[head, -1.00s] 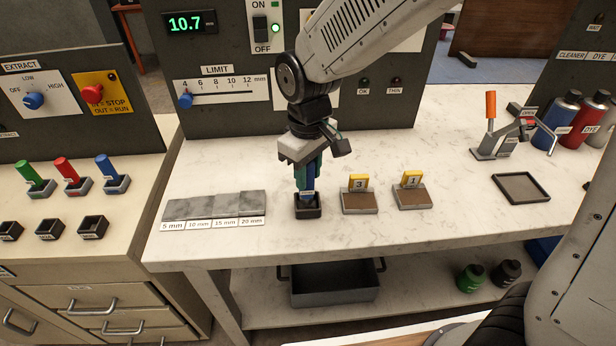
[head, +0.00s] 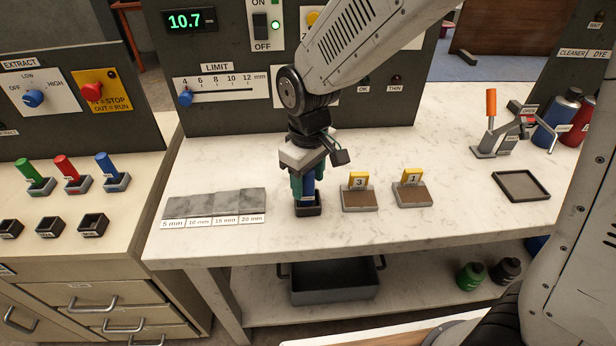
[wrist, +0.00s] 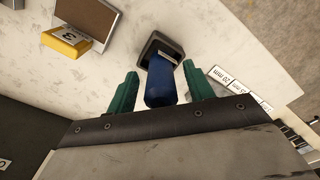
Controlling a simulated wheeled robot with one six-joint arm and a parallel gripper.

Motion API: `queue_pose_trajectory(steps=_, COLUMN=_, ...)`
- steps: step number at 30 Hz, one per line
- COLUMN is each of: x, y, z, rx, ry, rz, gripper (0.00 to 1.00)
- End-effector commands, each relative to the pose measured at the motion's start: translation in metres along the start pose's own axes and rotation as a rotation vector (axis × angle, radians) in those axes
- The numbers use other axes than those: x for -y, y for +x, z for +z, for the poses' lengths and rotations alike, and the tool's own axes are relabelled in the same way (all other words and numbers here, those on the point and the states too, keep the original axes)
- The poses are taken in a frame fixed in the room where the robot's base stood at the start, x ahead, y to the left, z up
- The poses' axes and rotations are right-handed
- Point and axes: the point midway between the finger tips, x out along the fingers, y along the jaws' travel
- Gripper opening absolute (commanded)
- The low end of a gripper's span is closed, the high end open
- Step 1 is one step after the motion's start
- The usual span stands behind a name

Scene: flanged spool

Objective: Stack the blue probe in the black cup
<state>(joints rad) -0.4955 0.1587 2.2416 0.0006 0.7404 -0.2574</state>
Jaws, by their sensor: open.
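The blue probe (head: 308,184) stands about upright in the black cup (head: 308,210) on the marble bench. In the wrist view the blue probe (wrist: 160,82) rises from the dark square cup (wrist: 150,46), with its lower end hidden inside. My gripper (head: 305,192) is open just above the cup. In the wrist view my gripper's green fingers (wrist: 160,76) are on either side of the probe, with gaps visible. A second blue stick (head: 106,164) stands in a grey holder on the left counter.
Thickness samples (head: 214,204) lie left of the cup. Blocks tagged 3 (head: 359,200) and 1 (head: 411,194) stand close on its right. An empty tray (head: 521,186) and a clamp (head: 490,140) are farther right. Several black cups (head: 50,228) sit on the left counter.

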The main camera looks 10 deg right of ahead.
Motion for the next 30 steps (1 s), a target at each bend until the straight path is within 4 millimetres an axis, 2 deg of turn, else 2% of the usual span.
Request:
queue_pose_trajectory(steps=5, x=0.000, y=-0.015, z=-0.001, rx=-0.004, ry=0.000, rz=0.001, gripper=0.52)
queue_pose_trajectory(steps=18, x=0.000, y=-0.105, z=-0.001, rx=-0.005, ry=0.000, rz=0.001, gripper=0.52)
queue_pose_trajectory(steps=24, x=0.000, y=-0.125, z=0.000, rx=-0.002, ry=0.000, rz=0.000, gripper=0.52)
queue_pose_trajectory(steps=30, x=0.000, y=-0.128, z=0.000, rx=-0.001, ry=0.000, rz=0.000, gripper=0.52)
